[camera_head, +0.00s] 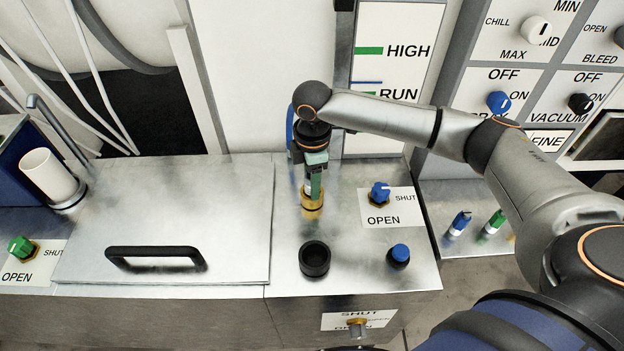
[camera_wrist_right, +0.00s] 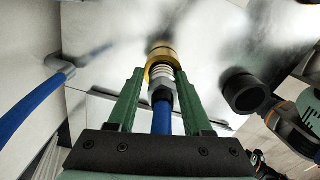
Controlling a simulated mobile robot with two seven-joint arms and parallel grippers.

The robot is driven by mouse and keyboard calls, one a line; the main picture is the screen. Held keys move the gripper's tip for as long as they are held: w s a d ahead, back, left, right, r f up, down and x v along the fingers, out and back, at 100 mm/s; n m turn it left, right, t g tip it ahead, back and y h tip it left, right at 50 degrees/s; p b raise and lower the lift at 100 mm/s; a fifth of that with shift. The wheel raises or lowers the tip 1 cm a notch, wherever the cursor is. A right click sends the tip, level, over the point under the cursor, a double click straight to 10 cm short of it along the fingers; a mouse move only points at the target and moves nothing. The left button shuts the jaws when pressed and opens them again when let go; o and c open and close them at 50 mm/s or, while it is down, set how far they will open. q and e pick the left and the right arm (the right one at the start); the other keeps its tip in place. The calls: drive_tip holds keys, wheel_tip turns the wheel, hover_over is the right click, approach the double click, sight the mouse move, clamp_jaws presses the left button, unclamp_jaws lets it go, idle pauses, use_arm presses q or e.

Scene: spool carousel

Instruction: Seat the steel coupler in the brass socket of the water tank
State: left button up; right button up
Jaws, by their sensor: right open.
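The brass socket (camera_head: 312,204) stands on the steel tank top (camera_head: 240,175), below my right gripper (camera_head: 315,190). In the right wrist view the steel coupler (camera_wrist_right: 161,92), on the end of a blue hose (camera_wrist_right: 162,120), lines up with the brass socket (camera_wrist_right: 160,54). Its ribbed front end meets the socket; I cannot tell how deep it sits. My right gripper (camera_wrist_right: 160,74) is open, its green fingers on either side of the coupler with gaps showing. In the head view the gripper hides the coupler. My left gripper is out of view.
A black cup-like port (camera_head: 314,260) and a blue-capped knob (camera_head: 399,255) stand in front of the socket. A blue valve knob (camera_head: 380,192) is to its right. A lid with a black handle (camera_head: 155,254) lies to the left. The wall panel is close behind.

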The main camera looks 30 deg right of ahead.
wheel_tip(320, 180, up, 13)
drive_tip(key=shift+s+a+f, duration=0.1)
drive_tip(key=shift+s+f, duration=0.05)
drive_tip(key=shift+f, duration=0.05)
drive_tip(key=shift+s, duration=0.1)
idle(0.5)
